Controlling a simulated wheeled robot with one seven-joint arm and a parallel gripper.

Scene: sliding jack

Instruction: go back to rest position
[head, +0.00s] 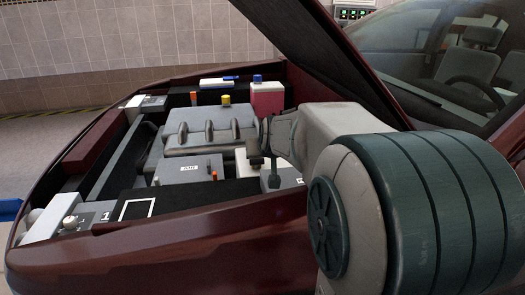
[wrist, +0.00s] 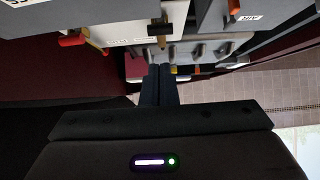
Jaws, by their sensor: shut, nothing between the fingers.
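My gripper shows in the wrist view (wrist: 160,70) with its two dark fingers together and nothing between them. In the head view my arm comes in from the right and reaches over the engine bay of a dark red car (head: 190,228). My gripper is partly hidden by my own arm there. The fingers point toward the grey engine cover (head: 205,130), which also shows past the fingertips in the wrist view (wrist: 195,50). I cannot tell the exact gap between the fingertips and the parts below.
A grey box (head: 190,170), a pink reservoir with a blue cap (head: 267,97) and a yellow cap (head: 225,99) fill the bay. A white block (head: 58,215) sits at the front left corner. The raised hood (head: 320,55) slants above my arm.

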